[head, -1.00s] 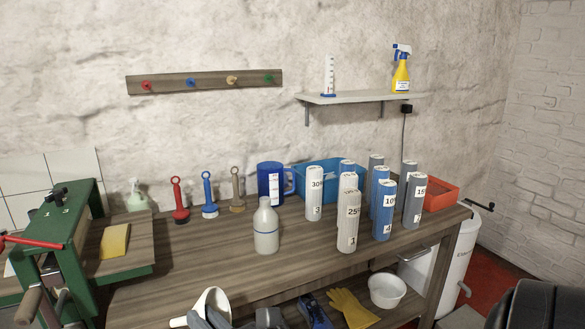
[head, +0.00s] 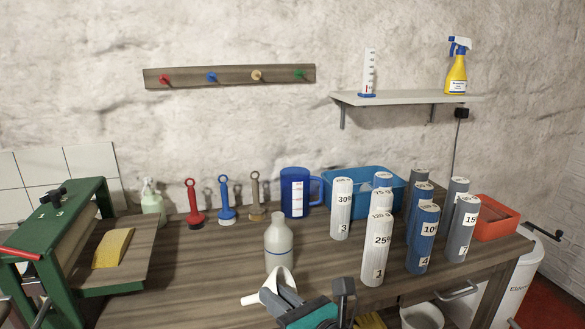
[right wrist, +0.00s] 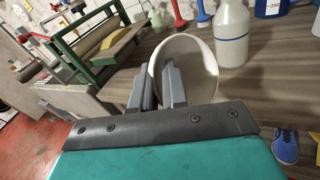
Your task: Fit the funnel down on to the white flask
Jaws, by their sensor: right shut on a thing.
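The white flask (head: 278,246), a bottle with a blue line, stands upright on the bench; it also shows at the top of the right wrist view (right wrist: 232,38). My right gripper (head: 272,292) is shut on the white funnel (head: 286,278), just in front of the flask in the head view. The funnel is tilted, its narrow end pointing left in the head view. The right wrist view shows the funnel's wide rim (right wrist: 207,62) beyond the fingers (right wrist: 158,88). The funnel is apart from the flask's mouth and lower in the picture. My left gripper is out of view.
Several numbered cylinders (head: 377,250) stand right of the flask, with a blue mug (head: 294,195) and a blue bin (head: 360,180) behind. Handled red, blue and tan tools stand at the back. A green press (head: 85,235) is at the left. Bench left of the flask is clear.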

